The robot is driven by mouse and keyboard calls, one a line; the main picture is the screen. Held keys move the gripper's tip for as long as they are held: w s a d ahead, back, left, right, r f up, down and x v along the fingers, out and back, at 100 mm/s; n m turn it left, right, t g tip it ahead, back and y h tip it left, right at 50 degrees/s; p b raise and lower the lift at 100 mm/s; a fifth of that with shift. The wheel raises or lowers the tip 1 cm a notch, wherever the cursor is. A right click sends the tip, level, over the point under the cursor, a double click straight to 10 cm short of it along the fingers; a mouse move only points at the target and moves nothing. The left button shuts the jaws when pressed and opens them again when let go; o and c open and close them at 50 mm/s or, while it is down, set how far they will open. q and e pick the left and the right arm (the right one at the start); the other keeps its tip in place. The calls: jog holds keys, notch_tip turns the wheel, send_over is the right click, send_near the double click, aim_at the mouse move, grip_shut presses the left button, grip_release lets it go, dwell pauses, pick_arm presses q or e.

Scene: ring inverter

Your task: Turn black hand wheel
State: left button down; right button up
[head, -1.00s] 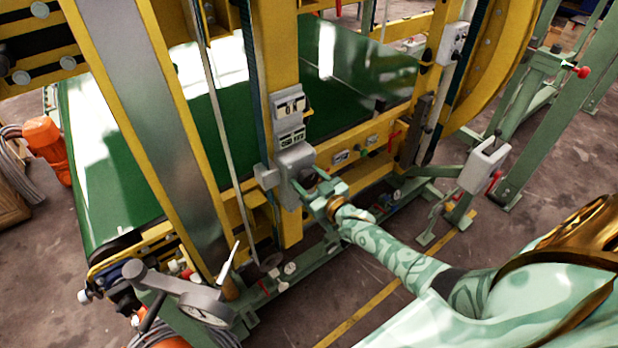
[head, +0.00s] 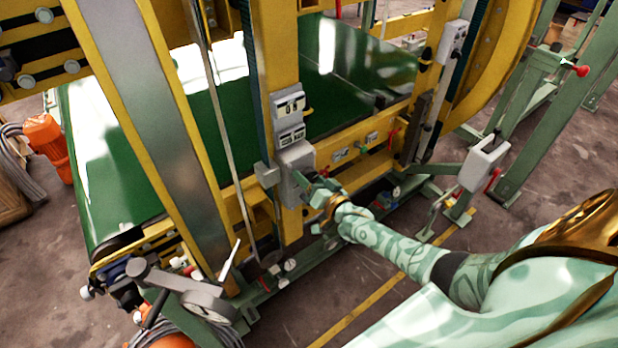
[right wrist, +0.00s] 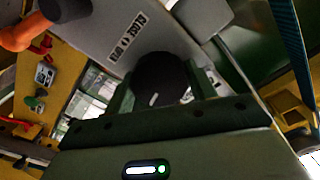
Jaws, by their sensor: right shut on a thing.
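The black hand wheel (right wrist: 160,80) shows in the right wrist view as a dark round knob with a small white mark, in front of a grey housing with a printed label. In the head view it is hidden behind my right gripper. My right gripper (head: 312,187) is at the front of the grey box (head: 296,157) on the yellow post. In the right wrist view its green fingers stand on both sides of the wheel, shut on it. My left gripper is not in view.
A yellow post (head: 274,60) carries the grey box. A green belt table (head: 120,150) lies behind it. A dial gauge on a grey arm (head: 207,305) stands at the lower left. A white-grey box on a green stand (head: 484,163) is at the right.

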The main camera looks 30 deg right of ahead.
jog(key=shift+s+f, duration=0.1)
jog(key=shift+f, duration=0.1)
jog(key=shift+a, duration=0.1)
jog(key=o, duration=1)
jog(key=shift+r, duration=0.1)
jog(key=s+d+p, duration=0.1)
jog(key=s+p, duration=0.1)
jog(key=s, duration=1.4)
jog(key=shift+d, duration=0.2)
